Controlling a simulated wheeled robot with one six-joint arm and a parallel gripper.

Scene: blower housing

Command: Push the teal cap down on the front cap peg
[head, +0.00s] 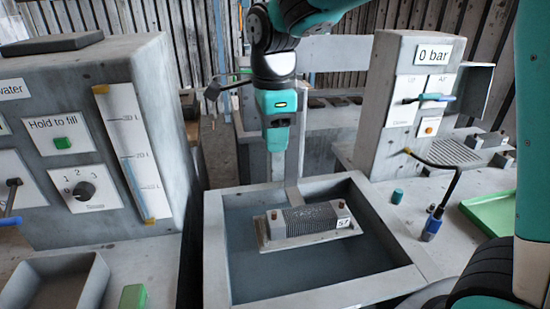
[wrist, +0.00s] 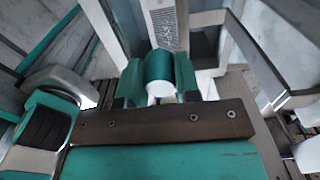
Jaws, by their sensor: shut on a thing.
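My gripper (head: 278,146) hangs upright above the far part of the sunken basin and points down. In the wrist view its two teal fingers (wrist: 158,80) are shut on a teal cap (wrist: 158,65), a short cylinder held between them. In the head view the held cap cannot be told apart from the teal fingers. A grey ribbed block (head: 310,217) with a small number label lies on a plate in the basin, with a small upright peg-like post (head: 341,204) at its right end. I cannot tell which part is the front cap peg. The cap is apart from the block.
The basin rim (head: 213,250) surrounds the block. A second teal cap (head: 397,196) stands on the right ledge, near a bent black handle (head: 440,185) and a green tray (head: 492,212). A gauge cabinet (head: 410,105) stands behind right, a control panel (head: 85,140) at left.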

